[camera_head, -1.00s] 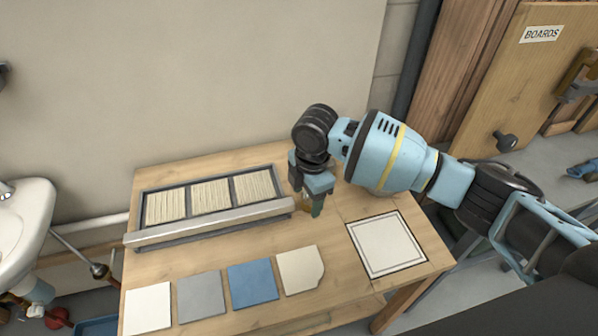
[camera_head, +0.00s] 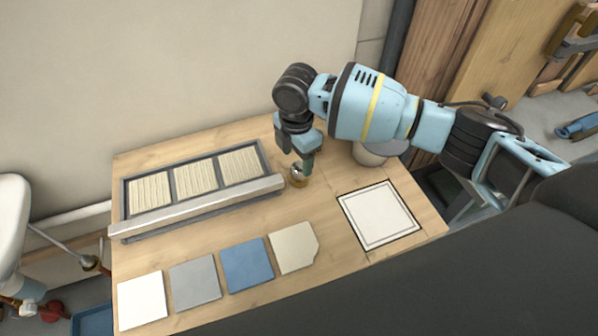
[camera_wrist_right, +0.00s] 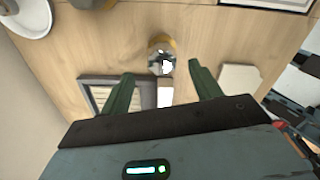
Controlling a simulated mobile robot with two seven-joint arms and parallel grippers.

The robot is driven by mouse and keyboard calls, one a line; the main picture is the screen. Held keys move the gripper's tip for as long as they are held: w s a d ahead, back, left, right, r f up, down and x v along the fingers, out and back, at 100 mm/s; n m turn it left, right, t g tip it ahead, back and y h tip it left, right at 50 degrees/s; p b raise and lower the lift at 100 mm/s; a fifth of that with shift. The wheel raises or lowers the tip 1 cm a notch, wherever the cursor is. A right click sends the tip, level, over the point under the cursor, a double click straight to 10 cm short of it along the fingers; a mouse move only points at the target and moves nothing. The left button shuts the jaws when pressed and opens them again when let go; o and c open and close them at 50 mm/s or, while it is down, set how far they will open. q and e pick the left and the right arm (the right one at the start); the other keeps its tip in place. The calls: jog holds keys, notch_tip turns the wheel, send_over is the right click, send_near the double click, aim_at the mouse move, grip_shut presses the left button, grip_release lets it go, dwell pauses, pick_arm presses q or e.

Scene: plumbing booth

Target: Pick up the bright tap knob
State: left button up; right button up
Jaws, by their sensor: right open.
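The bright tap knob (camera_head: 298,176), shiny silver with a brass-coloured rim or base, stands on the wooden table just right of the slatted tray's end. In the right wrist view the knob (camera_wrist_right: 161,60) lies between the lines of the two green fingers, just beyond their tips. My right gripper (camera_head: 301,160) is open, close above and behind the knob in the head view, and its fingers (camera_wrist_right: 162,74) hold nothing. Whether a finger touches the knob I cannot tell. My left gripper is not in view.
The slatted tray (camera_head: 150,229) lies to the left, with several flat tiles such as the blue one (camera_head: 247,264) in front. A white framed square (camera_head: 380,215) lies to the right. A round pale container (camera_head: 369,153) stands behind, under my arm. Bare wood separates these.

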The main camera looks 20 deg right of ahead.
aim_at(299, 166)
jog(key=f, duration=0.4)
jog(key=shift+s+d+f, duration=0.15)
jog(key=shift+d+f, duration=0.05)
jog(key=shift+f, duration=0.05)
jog(key=c, duration=1.1)
jog(key=shift+r, duration=0.1)
